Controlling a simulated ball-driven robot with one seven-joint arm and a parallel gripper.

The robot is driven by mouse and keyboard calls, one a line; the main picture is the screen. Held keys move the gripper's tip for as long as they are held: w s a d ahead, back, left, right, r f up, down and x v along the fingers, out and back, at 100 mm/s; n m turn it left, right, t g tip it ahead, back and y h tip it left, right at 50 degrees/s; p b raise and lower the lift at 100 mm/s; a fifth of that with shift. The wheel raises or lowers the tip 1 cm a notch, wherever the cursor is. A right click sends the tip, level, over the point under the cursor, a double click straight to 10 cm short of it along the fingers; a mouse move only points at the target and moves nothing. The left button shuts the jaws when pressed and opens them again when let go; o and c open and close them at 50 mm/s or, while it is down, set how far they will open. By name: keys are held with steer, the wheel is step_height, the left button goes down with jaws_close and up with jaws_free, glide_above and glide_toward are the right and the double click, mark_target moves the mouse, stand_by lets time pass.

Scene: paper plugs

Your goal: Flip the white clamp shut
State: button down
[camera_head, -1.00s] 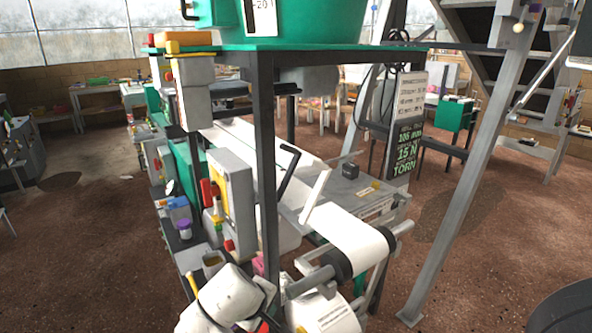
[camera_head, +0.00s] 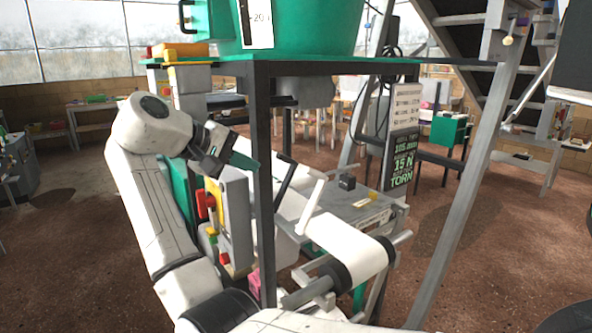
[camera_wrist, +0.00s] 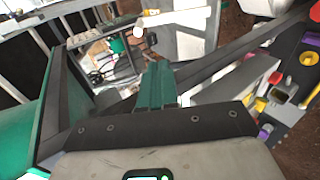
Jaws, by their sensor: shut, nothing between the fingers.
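The white clamp (camera_head: 309,206) is a flat white lever beside the white paper web. It stands raised and leans, its top to the right, just behind the paper roller in the head view. A similar black lever (camera_head: 284,184) stands to its left. My gripper (camera_head: 246,161) has green fingers, shut with nothing between them. It is up and to the left of the white clamp, by the dark table post, apart from the clamp. In the wrist view my gripper (camera_wrist: 157,86) points forward; I cannot tell whether the white bar ahead is the clamp.
A dark upright post (camera_head: 262,190) under the green-topped frame (camera_head: 300,57) stands between my gripper and the levers in the picture. A paper roller (camera_head: 350,262) is in front. A machine with coloured knobs (camera_head: 232,215) is at left.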

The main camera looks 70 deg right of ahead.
mark_target(306, 169)
steer(key=shift+g, duration=0.4)
steer(key=r, duration=0.4)
steer(key=shift+s, duration=0.25)
steer(key=shift+d, duration=0.1)
steer(key=x, duration=1.4)
